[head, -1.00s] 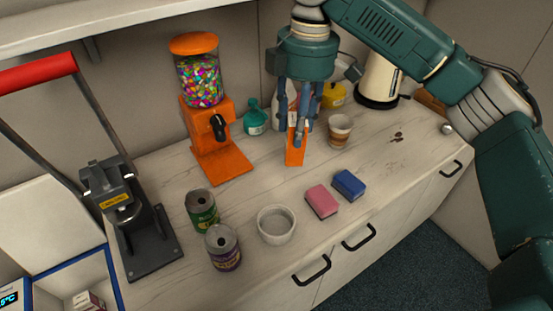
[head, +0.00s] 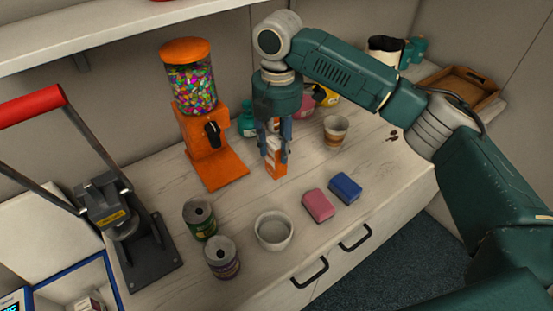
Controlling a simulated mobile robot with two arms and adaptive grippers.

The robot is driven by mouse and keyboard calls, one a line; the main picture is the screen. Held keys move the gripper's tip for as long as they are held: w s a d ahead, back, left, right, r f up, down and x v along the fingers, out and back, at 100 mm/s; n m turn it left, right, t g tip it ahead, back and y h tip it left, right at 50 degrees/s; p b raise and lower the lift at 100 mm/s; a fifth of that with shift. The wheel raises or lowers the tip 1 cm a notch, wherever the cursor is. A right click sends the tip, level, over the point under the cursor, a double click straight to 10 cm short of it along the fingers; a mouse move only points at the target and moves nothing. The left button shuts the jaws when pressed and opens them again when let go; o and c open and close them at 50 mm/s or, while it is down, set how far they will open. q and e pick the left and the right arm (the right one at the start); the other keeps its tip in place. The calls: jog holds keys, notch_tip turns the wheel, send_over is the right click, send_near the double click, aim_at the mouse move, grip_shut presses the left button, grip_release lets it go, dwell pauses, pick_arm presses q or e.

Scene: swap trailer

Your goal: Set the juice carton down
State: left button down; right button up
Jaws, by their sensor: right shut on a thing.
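The juice carton (head: 274,171) is orange and white and stands upright between the fingers of my right gripper (head: 275,155). The gripper points straight down and is shut on it. The fingers hide part of the carton's sides. Its lower end is at or just above the pale counter (head: 240,203); I cannot tell whether it touches. My left gripper is not in view.
An orange candy dispenser (head: 208,140) stands left of the carton and a striped cup (head: 335,131) to its right. In front are a white bowl (head: 273,231), a pink sponge (head: 318,205), a blue sponge (head: 345,187), a green can (head: 200,220) and a purple can (head: 222,258).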

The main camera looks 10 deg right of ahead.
aim_at(276, 160)
jog(key=shift+f, duration=0.75)
notch_tip(276, 160, down, 4)
jog(key=shift+f+p, duration=0.2)
jog(key=shift+p, duration=0.25)
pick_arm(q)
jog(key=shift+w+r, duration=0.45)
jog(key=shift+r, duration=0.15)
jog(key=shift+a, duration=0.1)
pick_arm(e)
jog(key=o, duration=1.3)
jog(key=shift+f, duration=0.1)
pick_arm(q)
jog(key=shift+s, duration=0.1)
pick_arm(e)
jog(key=shift+o, duration=0.2)
jog(key=shift+r, duration=0.45)
pick_arm(q)
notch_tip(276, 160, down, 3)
jog(key=b, duration=0.2)
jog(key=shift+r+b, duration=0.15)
jog(key=shift+b, duration=0.2)
pick_arm(e)
notch_tip(276, 160, up, 11)
jog(key=shift+r, duration=0.2)
